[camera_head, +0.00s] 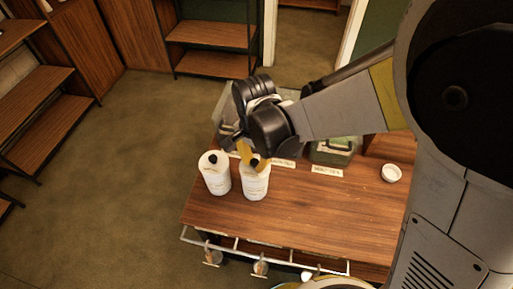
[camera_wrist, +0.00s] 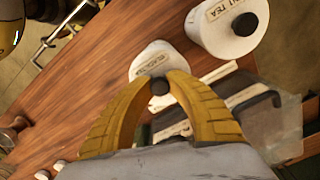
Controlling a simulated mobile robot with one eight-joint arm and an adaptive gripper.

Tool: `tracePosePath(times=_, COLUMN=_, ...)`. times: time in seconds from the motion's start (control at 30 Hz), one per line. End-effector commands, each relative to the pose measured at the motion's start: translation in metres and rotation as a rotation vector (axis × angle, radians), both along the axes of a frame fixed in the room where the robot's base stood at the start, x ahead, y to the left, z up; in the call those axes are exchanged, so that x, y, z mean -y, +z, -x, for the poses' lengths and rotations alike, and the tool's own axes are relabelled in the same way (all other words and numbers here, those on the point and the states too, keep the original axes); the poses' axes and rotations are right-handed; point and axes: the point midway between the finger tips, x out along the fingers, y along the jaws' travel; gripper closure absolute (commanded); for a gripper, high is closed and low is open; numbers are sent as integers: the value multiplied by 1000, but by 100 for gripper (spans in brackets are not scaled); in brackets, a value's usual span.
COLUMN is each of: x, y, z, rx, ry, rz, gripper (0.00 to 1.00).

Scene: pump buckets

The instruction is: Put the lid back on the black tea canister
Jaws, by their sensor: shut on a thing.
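Two white canisters stand side by side on the wooden table. The black tea canister (camera_head: 255,186) is the right one in the head view; in the wrist view its label (camera_wrist: 155,65) reads "BLACK", the rest hard to read. My gripper (camera_head: 252,160) is above it, its yellow fingers closed on a black lid knob (camera_wrist: 159,86). The lid under the knob is mostly hidden by the fingers; I cannot tell whether it touches the canister rim. The other canister (camera_head: 215,176) has its black-knobbed lid on, and its label (camera_wrist: 230,10) ends in "TEA".
Green-grey bins with label cards (camera_head: 326,171) stand behind the canisters, near my arm. A small white round dish or lid (camera_head: 391,173) lies at the table's right. The table (camera_head: 300,215) is clear in front and right of the canisters. A metal rail (camera_head: 290,258) with hanging items runs along the front edge.

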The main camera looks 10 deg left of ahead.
Motion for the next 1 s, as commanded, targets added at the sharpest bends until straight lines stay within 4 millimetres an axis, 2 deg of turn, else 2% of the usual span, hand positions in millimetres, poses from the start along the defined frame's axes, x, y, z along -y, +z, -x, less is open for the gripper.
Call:
tracePosePath(times=0.43, x=0, y=-1, z=0, rx=0, ry=0, rz=0, gripper=100)
tracePosePath(times=0.47, x=0, y=-1, z=0, rx=0, ry=0, rz=0, gripper=75)
tracePosePath(times=0.5, x=0, y=-1, z=0, rx=0, ry=0, rz=0, gripper=63)
tracePosePath(times=0.53, x=0, y=-1, z=0, rx=0, ry=0, rz=0, gripper=58)
tracePosePath(times=0.73, x=0, y=-1, z=0, rx=0, ry=0, rz=0, gripper=58)
tracePosePath(times=0.77, x=0, y=-1, z=0, rx=0, ry=0, rz=0, gripper=50)
tracePosePath(times=0.8, x=0, y=-1, z=0, rx=0, ry=0, rz=0, gripper=37)
tracePosePath(times=0.83, x=0, y=-1, z=0, rx=0, ry=0, rz=0, gripper=34)
tracePosePath(times=1.0, x=0, y=-1, z=0, rx=0, ry=0, rz=0, gripper=34)
